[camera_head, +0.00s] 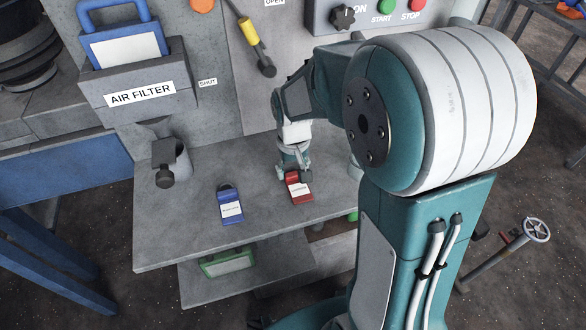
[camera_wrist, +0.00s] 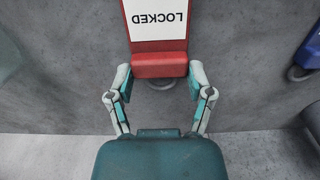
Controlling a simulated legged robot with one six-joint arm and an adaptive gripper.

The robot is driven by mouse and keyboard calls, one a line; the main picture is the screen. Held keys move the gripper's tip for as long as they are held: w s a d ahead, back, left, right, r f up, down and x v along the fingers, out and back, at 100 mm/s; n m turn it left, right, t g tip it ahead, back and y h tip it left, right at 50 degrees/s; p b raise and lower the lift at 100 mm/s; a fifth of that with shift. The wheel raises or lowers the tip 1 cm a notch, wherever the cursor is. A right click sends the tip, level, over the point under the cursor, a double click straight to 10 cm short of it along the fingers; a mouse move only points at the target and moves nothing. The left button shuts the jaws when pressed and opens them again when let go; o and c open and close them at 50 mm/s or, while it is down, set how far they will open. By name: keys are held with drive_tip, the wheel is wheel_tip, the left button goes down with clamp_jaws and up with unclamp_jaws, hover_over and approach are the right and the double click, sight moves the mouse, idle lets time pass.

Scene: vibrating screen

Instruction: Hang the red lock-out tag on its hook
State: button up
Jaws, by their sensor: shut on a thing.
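The red lock-out tag (camera_head: 299,188) is at the right part of the grey shelf (camera_head: 165,235). In the wrist view the tag (camera_wrist: 158,64) shows a white label reading "LOCKED" upside down, with part of a dark loop below its red end. My gripper (camera_head: 295,174) is shut on that end, one finger on each side, as the wrist view of the gripper (camera_wrist: 160,76) shows. I cannot tell whether the tag touches the shelf. I cannot make out its hook for certain.
A blue tag (camera_head: 230,207) lies left of the red one. A dark-knobbed fitting (camera_head: 165,165) stands on the shelf's left. The blue-handled air filter (camera_head: 125,50), a yellow lever (camera_head: 249,33) and a START/STOP panel (camera_head: 350,16) are on the grey wall behind. A green-framed item (camera_head: 228,262) is below.

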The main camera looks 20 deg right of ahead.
sight(295, 172)
drive_tip(key=shift+f, duration=0.3)
drive_tip(key=o, duration=0.9)
drive_tip(key=r, duration=1)
drive_tip(key=shift+s+d+r, duration=0.1)
drive_tip(key=shift+s+d, duration=0.05)
drive_tip(key=shift+d, duration=0.05)
drive_tip(key=s+r+t, duration=0.2)
drive_tip(key=s, duration=0.3)
drive_tip(key=s+r+t, duration=0.1)
drive_tip(key=s+r, duration=0.1)
drive_tip(key=s, duration=0.3)
drive_tip(key=s+r+t, duration=0.2)
drive_tip(key=s, duration=0.3)
drive_tip(key=shift+s+a+t, duration=0.2)
drive_tip(key=shift+s+t, duration=0.1)
drive_tip(key=shift+s, duration=0.1)
